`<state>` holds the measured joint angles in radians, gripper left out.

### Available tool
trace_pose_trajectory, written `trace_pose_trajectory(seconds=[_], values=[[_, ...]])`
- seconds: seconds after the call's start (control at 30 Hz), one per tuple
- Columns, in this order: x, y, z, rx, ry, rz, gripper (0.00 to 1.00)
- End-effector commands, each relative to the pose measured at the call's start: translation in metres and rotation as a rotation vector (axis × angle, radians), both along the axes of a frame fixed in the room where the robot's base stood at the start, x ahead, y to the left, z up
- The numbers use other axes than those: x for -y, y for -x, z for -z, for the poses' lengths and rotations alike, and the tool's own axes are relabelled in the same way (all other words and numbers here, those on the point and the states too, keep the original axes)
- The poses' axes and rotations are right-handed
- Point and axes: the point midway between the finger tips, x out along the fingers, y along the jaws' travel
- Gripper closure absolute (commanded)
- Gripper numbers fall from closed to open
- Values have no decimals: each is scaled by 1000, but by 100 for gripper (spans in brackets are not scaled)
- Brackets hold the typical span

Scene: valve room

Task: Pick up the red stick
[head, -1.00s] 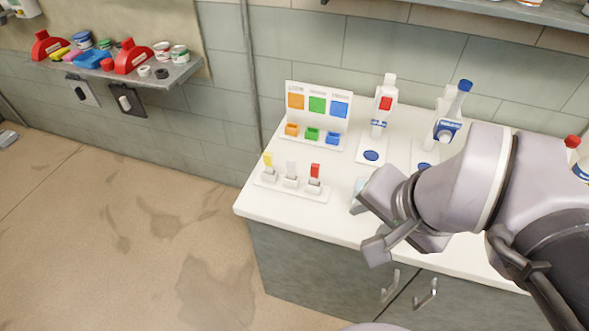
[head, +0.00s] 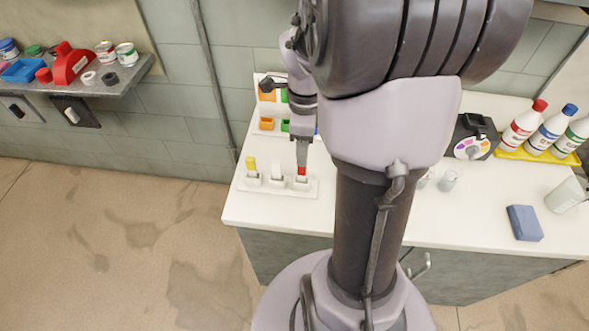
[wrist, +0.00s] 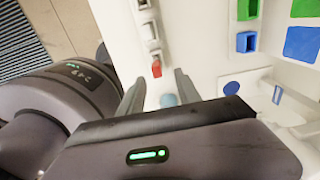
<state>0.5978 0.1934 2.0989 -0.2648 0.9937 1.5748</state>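The red stick (head: 301,171) stands upright in the right-hand holder of a white rack (head: 262,190) on the counter. It also shows in the wrist view (wrist: 156,68). A yellow stick (head: 250,162) and a white stick (head: 277,168) stand in the other holders. My gripper (head: 302,162) points down just above the red stick in the head view. In the wrist view my gripper (wrist: 160,80) is open, fingers apart, with the red stick near the tips and between their lines. I see no contact. My arm hides part of the counter.
A panel with orange, green and blue squares (head: 267,92) stands behind the rack, with small coloured bins (head: 266,124) at its foot. Bottles (head: 525,122) in a yellow tray and a blue block (head: 524,222) are at the right. The counter's left edge is near the rack.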

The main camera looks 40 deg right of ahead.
Motion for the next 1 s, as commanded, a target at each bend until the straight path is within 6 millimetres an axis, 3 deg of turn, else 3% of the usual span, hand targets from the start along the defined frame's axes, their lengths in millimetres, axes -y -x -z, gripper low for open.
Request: trace_pose_trajectory(seconds=[0.03, 0.1, 0.27, 0.43, 0.73, 0.93, 1.0], values=[[0, 0, 17, -2, -1, -1, 60], [0, 0, 30, -1, 0, -2, 60], [-1, 1, 48, 0, 0, -1, 60], [-5, 4, 83, -1, -1, -3, 60], [-4, 3, 90, 2, 1, -2, 60], [-4, 3, 90, 2, 1, -2, 97], [-4, 3, 90, 2, 1, -2, 100]])
